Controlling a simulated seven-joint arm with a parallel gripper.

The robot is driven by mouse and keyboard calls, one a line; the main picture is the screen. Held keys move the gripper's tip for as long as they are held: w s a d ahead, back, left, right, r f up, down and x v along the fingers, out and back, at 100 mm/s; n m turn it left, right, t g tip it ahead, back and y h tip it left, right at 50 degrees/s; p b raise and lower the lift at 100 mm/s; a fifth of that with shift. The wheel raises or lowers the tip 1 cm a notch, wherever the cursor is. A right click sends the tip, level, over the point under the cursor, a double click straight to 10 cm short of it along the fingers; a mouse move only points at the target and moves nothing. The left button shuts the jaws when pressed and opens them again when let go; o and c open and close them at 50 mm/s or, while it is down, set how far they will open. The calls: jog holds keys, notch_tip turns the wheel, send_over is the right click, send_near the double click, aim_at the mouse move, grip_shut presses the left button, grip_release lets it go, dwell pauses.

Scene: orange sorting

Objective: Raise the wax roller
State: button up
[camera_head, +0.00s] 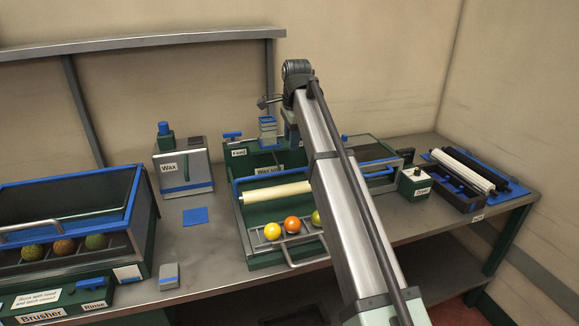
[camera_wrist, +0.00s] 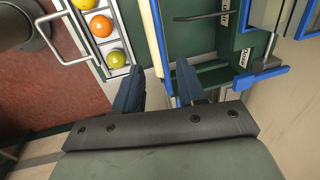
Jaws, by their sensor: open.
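The wax roller (camera_head: 275,193) is a long cream cylinder lying across the green wax unit in the middle of the bench, behind the fruit rack. A blue bar (camera_head: 270,174) runs along its far side. In the wrist view the roller (camera_wrist: 149,32) and the blue bar (camera_wrist: 157,42) show as narrow strips leading toward the gap between my fingers. My gripper (camera_wrist: 159,77) is open, with two dark blue fingers apart and nothing held. In the head view my arm hides the right end of the roller, and the fingers cannot be made out clearly.
A rack (camera_head: 285,241) with yellow, orange and yellow-green fruit and a wire handle stands in front of the roller.

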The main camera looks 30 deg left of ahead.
aim_at(289, 171)
jog(key=f, duration=0.3)
jog(key=w+a+f, duration=0.1)
jog(key=f, duration=0.7)
jog(key=shift+w+a, duration=0.3)
jog(key=shift+c, duration=0.2)
grip_shut()
